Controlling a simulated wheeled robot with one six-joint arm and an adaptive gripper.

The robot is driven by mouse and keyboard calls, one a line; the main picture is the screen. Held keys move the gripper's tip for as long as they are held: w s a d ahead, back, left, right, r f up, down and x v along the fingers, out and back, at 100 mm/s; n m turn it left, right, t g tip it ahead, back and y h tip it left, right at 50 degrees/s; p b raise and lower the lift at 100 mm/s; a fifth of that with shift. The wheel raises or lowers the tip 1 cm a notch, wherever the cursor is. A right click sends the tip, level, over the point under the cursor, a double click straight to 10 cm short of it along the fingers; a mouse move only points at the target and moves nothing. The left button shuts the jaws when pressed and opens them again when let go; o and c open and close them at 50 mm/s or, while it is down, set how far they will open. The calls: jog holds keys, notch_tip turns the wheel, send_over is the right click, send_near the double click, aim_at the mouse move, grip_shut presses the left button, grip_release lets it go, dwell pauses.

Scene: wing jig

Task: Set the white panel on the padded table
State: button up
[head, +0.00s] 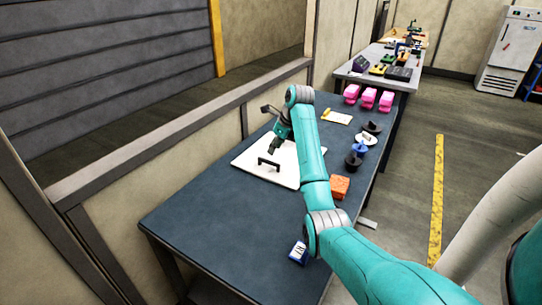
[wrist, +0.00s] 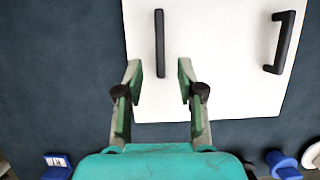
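The white panel (head: 288,170) lies flat on the dark blue-grey table (head: 190,212), towards its wall side. In the wrist view the panel (wrist: 222,60) carries two black bar handles: a left one (wrist: 159,42) and a right, slanted one (wrist: 284,42). In the head view one black handle (head: 268,163) shows; my arm may hide the other. My gripper (wrist: 160,78) is open and empty over the panel's near edge. Its green fingertips lie either side of the left handle's near end, with gaps visible on both sides. I cannot tell its exact height above the panel.
An orange block (head: 340,187) and a blue-and-white box (head: 298,252) stand near the table's right side. Blue and black items, a white disc (head: 366,139) and several pink objects (head: 368,98) are farther back. The near left table area is clear. A wall runs along the left.

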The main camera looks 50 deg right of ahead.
jog(key=v, duration=0.3)
jog(key=shift+r, duration=0.1)
dwell(0.6)
